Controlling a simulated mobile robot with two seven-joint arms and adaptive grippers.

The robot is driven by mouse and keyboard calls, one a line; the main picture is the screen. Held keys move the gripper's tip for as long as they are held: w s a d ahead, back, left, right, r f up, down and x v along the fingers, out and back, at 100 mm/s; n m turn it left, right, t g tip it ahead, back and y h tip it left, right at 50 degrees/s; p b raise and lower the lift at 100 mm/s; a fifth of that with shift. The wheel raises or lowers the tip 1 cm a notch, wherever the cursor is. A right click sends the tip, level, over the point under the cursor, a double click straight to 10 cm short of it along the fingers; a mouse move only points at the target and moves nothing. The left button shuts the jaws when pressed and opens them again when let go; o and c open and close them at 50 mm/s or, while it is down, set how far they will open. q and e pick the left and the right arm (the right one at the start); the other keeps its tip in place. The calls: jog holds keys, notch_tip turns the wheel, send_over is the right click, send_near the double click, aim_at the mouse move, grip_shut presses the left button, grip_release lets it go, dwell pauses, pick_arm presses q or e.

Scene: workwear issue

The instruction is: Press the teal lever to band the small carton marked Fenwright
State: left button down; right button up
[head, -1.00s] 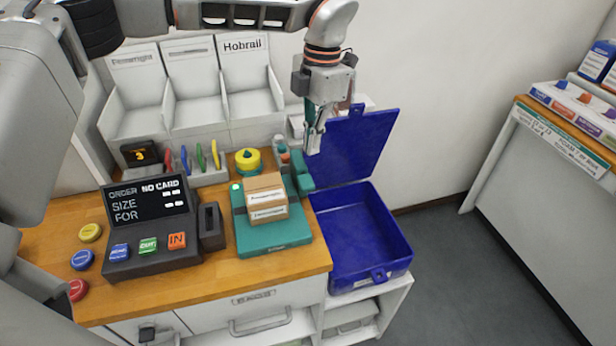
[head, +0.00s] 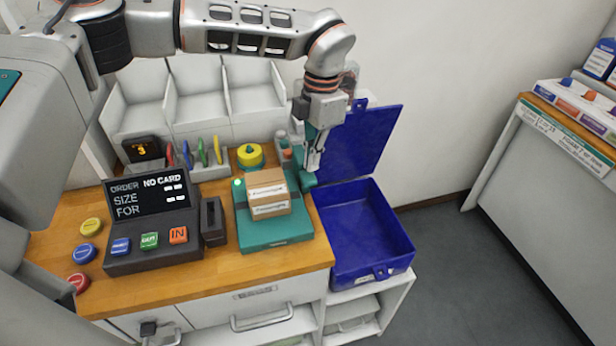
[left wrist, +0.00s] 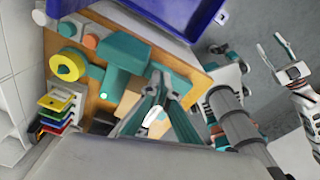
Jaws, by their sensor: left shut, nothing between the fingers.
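The small brown carton (head: 268,193) sits on the teal banding machine (head: 275,232); its white labels are too blurred to read. The teal lever (head: 307,181) is at the machine's right side, partly hidden by my left gripper. My left gripper (head: 312,169) is shut and empty, pointing down, with its tips at the lever; I cannot tell whether they touch. In the left wrist view the left fingers (left wrist: 159,72) meet beside the teal lever (left wrist: 127,49). My right gripper (left wrist: 273,48) shows at the right of that view, its fingers apart and empty.
An open blue box (head: 365,235) with its lid up stands right of the machine. A dark order console (head: 150,230) and a yellow roll (head: 249,155) are on the wooden counter. White sorting bays (head: 195,95) stand behind. A second counter (head: 550,150) is at right.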

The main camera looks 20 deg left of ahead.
aim_at(313, 174)
pick_arm(q)
jog(key=shift+f, duration=0.5)
pick_arm(e)
jog(key=shift+w+a+r, duration=0.35)
jog(key=shift+w+r, duration=0.1)
jog(key=shift+r, duration=0.1)
pick_arm(q)
jog(key=shift+s+f+b, duration=0.1)
jog(key=shift+f+b, duration=1.25)
jog(key=shift+f, duration=1.05)
jog(key=shift+r, duration=0.2)
jog(key=shift+w+d+r+p, duration=0.15)
jog(key=shift+w+r+p, duration=0.1)
jog(key=shift+p, duration=0.15)
notch_tip(313, 174, up, 12)
jog(key=w+d+p, duration=0.1)
jog(key=w+d, duration=0.1)
jog(key=w, duration=0.1)
jog(key=shift+r, duration=0.25)
pick_arm(e)
jog(key=shift+s+f, duration=0.1)
jog(key=shift+f, duration=0.45)
